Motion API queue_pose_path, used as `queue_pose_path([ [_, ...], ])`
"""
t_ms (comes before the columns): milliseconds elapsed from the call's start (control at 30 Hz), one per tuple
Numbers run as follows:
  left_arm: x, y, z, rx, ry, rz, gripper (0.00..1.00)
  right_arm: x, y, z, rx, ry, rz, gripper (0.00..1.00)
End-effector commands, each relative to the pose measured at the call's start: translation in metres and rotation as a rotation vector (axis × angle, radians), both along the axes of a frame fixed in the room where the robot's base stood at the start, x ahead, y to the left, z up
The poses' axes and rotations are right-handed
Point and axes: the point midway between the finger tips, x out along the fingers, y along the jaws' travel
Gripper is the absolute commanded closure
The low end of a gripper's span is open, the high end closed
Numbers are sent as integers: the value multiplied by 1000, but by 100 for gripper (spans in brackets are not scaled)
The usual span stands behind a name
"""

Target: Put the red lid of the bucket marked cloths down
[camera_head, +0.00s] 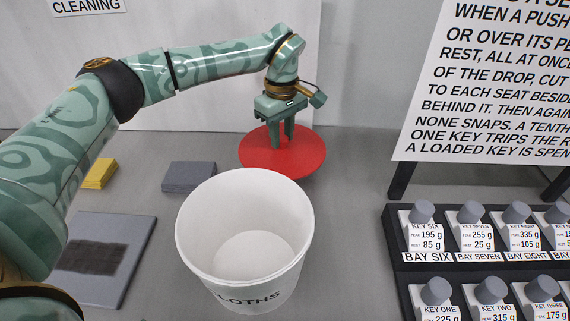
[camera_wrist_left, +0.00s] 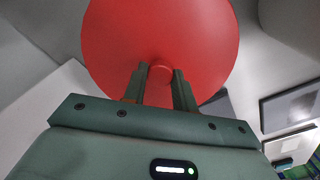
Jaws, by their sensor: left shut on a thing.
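The red lid (camera_head: 305,158) is a flat round disc behind the bucket. My left gripper (camera_head: 283,142) points down over the lid's middle and is shut on its small red knob, which shows between the fingers in the left wrist view (camera_wrist_left: 160,75). I cannot tell whether the lid touches the counter or hangs a little above it. The white bucket marked cloths (camera_head: 260,285) stands upright, open and empty, in front of the lid. My right gripper is not in view.
A grey block (camera_head: 189,177) and a yellow block (camera_head: 99,174) lie left of the lid. A grey board with a dark patch (camera_head: 128,232) lies at left. A black rack of labelled keys (camera_head: 398,255) and a sign (camera_head: 480,90) stand at right. Bare counter lies between bucket and rack.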

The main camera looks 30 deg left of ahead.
Motion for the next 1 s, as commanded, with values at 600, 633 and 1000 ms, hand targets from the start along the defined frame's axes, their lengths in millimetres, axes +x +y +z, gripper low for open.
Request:
queue_pose_path([
  [600, 0, 0, -60, -1, -2, 0, 100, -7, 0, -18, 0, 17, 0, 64],
  [633, 0, 0, -60, -1, -2, 0, 100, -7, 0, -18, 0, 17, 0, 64],
  [1000, 0, 0, -68, 1, 0, 0, 58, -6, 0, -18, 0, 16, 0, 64],
])
